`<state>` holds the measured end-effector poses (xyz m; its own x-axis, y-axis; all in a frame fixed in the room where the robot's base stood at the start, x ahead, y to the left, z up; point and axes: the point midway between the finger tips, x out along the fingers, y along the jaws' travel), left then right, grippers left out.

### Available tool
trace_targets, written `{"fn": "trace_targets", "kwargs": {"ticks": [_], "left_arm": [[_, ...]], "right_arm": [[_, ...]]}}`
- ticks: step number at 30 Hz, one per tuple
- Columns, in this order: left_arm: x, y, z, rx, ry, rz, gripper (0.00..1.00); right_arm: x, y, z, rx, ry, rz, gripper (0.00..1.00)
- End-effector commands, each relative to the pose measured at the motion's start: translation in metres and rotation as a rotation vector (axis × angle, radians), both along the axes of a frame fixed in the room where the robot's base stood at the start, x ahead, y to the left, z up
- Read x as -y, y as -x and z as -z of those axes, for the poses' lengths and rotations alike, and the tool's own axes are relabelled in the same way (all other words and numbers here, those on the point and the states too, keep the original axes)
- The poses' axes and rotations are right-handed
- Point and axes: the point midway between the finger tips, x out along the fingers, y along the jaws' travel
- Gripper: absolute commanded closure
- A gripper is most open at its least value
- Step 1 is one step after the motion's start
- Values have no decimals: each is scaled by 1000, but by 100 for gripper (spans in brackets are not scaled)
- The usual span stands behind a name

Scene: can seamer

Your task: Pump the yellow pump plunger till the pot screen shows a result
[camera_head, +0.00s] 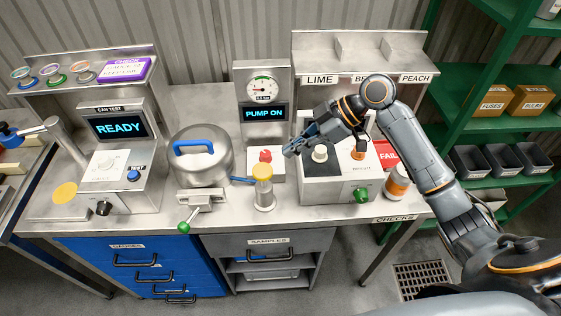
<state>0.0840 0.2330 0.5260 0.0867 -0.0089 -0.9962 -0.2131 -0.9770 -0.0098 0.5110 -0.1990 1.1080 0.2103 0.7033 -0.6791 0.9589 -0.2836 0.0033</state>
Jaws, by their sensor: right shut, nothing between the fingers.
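The yellow pump plunger (262,172) tops a short metal cylinder standing at the front of the bench, right of the lidded metal pot (203,165). A blue hose runs from the pot towards the pump. The pot screen (264,114) reads "PUMP ON", below a round gauge (262,88). My right gripper (288,152) is shut and empty. In the picture it is above and right of the plunger, apart from it, pointing left. My left gripper is not in view.
A red button (265,155) is behind the plunger. A green-knobbed lever (184,227) sticks out in front of the pot. The can test machine (118,127) reads "READY" at left. A box with knobs (325,185) and an orange-white jar (397,180) stand at right.

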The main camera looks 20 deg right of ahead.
Motion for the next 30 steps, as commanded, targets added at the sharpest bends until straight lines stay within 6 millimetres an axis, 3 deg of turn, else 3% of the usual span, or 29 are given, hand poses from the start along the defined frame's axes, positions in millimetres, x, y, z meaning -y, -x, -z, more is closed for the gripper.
{"fn": "trace_targets", "kwargs": {"ticks": [8, 30], "left_arm": [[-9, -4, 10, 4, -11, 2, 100], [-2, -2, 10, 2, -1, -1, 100]], "right_arm": [[19, 6, -18, 0, 0, 0, 100], [20, 6, -20, 0, -1, 0, 100]]}}
